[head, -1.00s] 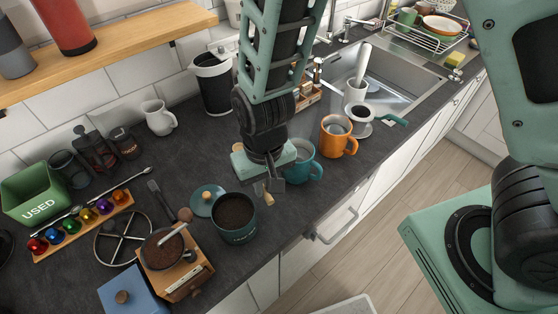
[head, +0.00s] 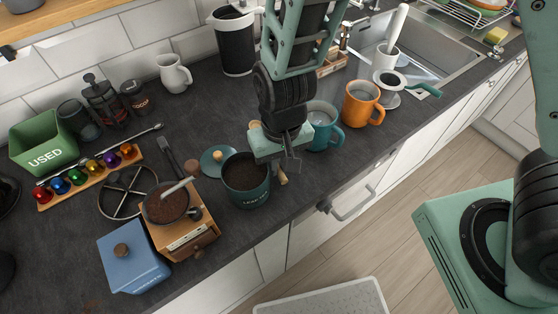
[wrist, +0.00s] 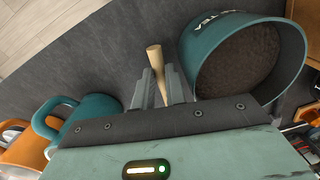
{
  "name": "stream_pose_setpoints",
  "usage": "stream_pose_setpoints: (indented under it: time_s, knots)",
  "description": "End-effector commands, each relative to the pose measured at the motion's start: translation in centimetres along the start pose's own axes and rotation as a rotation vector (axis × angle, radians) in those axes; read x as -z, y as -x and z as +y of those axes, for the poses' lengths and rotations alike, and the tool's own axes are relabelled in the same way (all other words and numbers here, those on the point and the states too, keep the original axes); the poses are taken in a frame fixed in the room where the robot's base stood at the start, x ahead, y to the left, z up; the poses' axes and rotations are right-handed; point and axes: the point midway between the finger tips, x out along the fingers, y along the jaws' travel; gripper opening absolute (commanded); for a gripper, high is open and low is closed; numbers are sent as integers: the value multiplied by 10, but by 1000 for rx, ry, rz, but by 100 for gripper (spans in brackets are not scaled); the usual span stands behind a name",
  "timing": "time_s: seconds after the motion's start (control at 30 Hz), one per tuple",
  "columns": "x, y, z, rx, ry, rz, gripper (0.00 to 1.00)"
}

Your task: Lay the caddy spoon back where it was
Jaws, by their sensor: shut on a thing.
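My gripper (head: 291,164) is shut on the caddy spoon. The spoon's pale wooden handle (head: 282,178) sticks out below the jaws in the head view. In the wrist view the handle (wrist: 155,62) stands between the two fingers (wrist: 163,88); the spoon's bowl cannot be made out. The gripper is above the worktop, between the teal tea canister (head: 246,190) and the teal mug (head: 322,128), near the front edge. The open canister holds dark loose leaf and also shows right of the fingers in the wrist view (wrist: 293,60).
The canister's lid (head: 214,161) lies behind it. An orange mug (head: 360,105) stands right of the teal mug. A wooden grinder (head: 185,238) and blue box (head: 133,262) stand left. The worktop's front edge is close, with a drawer handle (head: 348,207) below.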

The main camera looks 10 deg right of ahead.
Motion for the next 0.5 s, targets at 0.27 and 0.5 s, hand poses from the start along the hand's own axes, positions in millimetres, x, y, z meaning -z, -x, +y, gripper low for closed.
stream_pose_setpoints:
  time_s: [0.27, 0.5]
  knots:
    - [0, -10, 0, 0, 0, 1, 0]
    - [0, -10, 0, 0, 0, 0, 19]
